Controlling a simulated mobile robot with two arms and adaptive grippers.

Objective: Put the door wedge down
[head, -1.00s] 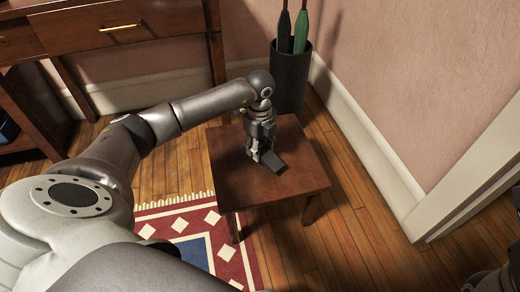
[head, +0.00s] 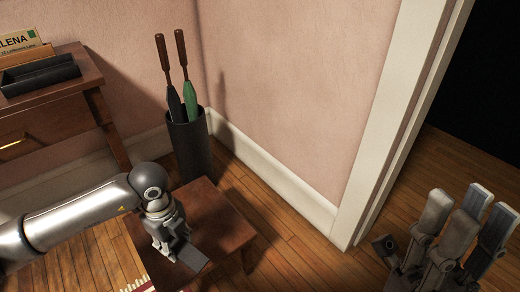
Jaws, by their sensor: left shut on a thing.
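The door wedge (head: 192,257) is a flat dark grey piece at the small brown wooden table (head: 222,222). My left gripper (head: 172,250) comes in from the left over the table and is shut on the wedge's near-left end. The wedge sticks out to the right of the fingers, low over the tabletop; whether it touches the wood I cannot tell. My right gripper (head: 468,212) is at the lower right, its fingers pointing up and apart, with nothing seen between them. It is well away from the table.
A dark cylindrical stand (head: 190,145) with two umbrella-like handled items is behind the table. A wooden desk (head: 50,115) with a dark tray (head: 40,77) is at the left. A white door frame (head: 385,125) borders a dark opening at the right. Wood floor is clear between.

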